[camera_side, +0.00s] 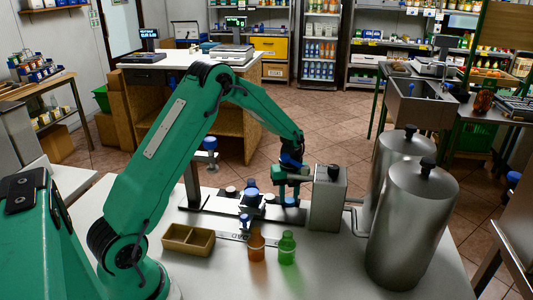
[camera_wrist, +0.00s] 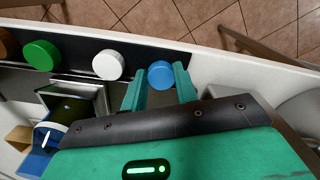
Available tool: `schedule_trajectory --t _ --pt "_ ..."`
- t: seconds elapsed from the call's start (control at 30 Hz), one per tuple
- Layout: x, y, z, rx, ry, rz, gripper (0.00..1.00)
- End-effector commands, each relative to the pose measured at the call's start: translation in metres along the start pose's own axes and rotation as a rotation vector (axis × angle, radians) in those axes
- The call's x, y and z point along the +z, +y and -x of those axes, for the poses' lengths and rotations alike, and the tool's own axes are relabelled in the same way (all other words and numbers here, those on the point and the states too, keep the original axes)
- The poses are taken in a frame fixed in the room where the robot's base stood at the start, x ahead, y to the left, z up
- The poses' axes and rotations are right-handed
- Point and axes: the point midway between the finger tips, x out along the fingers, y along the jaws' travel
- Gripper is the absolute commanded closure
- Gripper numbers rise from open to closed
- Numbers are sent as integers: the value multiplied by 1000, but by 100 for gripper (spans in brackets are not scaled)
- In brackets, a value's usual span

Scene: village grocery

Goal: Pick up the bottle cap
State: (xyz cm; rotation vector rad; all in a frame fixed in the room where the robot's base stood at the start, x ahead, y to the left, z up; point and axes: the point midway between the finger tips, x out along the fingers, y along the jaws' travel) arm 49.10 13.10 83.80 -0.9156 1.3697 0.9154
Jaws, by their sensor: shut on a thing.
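In the wrist view a round blue bottle cap (camera_wrist: 160,74) sits between the tips of my two green fingers. My gripper (camera_wrist: 159,86) is shut on it, one finger on each side. A white cap (camera_wrist: 108,64) and a green cap (camera_wrist: 41,55) lie to the left on a dark strip, with part of a brown cap (camera_wrist: 6,43) at the picture's left edge. In the side view my gripper (camera_side: 291,196) is low over the far part of the worktable, left of a steel box; the blue cap cannot be made out there.
A steel box (camera_side: 327,200) and two steel tanks (camera_side: 407,230) stand close on the right. An orange bottle (camera_side: 256,246), a green bottle (camera_side: 287,247) and a divided wooden tray (camera_side: 188,249) stand nearer the camera. The front of the worktable (camera_side: 330,275) is clear.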

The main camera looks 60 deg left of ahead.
Motion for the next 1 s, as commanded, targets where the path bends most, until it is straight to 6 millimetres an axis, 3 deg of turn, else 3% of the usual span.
schedule_trajectory --t 0.27,0.47,0.67,1.0 --pt "0 0 2 -1 0 0 91" --pt "0 0 14 -2 -1 0 91" --pt "1 -1 42 -4 -3 0 91" --pt "1 -1 111 -4 -3 0 91"
